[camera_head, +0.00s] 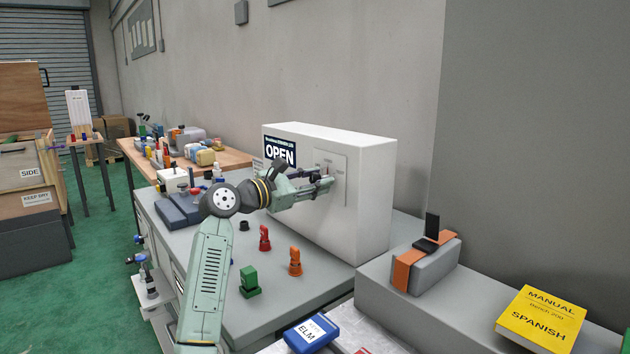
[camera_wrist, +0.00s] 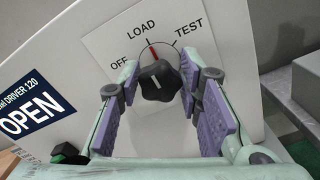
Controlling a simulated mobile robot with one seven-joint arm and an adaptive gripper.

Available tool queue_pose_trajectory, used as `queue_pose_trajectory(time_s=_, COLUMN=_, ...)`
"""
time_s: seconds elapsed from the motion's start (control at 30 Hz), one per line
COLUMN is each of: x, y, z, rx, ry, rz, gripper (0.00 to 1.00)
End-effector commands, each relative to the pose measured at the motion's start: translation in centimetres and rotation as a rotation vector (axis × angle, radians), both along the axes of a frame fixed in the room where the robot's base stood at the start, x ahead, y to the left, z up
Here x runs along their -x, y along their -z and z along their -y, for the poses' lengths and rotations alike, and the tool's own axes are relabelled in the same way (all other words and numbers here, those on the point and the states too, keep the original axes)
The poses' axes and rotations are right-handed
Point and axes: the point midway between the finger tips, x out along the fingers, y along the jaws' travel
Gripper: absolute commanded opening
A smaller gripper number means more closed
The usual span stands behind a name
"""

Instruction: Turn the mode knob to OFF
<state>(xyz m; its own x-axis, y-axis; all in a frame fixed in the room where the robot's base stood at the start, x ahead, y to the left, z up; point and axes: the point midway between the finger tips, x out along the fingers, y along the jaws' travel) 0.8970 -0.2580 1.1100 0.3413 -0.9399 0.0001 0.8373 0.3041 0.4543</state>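A red mark at the knob's upper edge points toward LOAD. My gripper (camera_wrist: 159,78) reaches the panel, with one purple-padded finger on each side of the knob. The fingers are apart; I cannot tell whether they touch the knob. In the head view my gripper (camera_head: 325,183) hides most of the knob.
Red (camera_head: 264,238), orange (camera_head: 295,262) and green (camera_head: 249,281) pieces stand on the grey bench below my arm. A blue box labelled ELM (camera_head: 311,334) and a yellow manual (camera_head: 541,318) lie nearer. A blue OPEN sign (camera_wrist: 32,106) is left of the panel.

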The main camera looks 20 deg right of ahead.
Motion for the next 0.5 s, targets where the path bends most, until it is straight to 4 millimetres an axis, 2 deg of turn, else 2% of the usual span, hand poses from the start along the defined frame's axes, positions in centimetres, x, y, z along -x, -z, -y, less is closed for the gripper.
queue_pose_trajectory(time_s=0.07, x=0.01, y=-0.01, z=-0.01, rx=0.0, ry=0.0, rz=0.0, gripper=0.25)
queue_pose_trajectory(time_s=0.43, x=0.02, y=0.0, z=0.0, rx=0.0, ry=0.001, rz=0.0, gripper=0.01)
queue_pose_trajectory(time_s=0.5, x=0.03, y=0.0, z=0.0, rx=0.0, ry=0.001, rz=0.0, gripper=0.0)
